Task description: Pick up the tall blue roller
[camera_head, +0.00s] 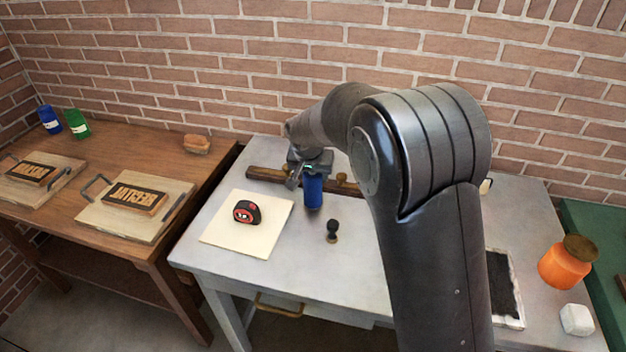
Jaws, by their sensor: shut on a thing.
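The tall blue roller (313,192) is upright at the middle of the grey table, below my gripper (311,170). My gripper points down and is shut on the roller's upper end. The roller's top is hidden by the gripper. I cannot tell whether its lower end touches the table.
The grey table (197,235) also bears a cream sheet with a black and red round thing (246,212), a small black stamp (332,231), a wooden bar (267,174), an orange jar (565,263) and a white block (577,319). My arm hides the table's middle right. A wooden bench (205,165) stands left.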

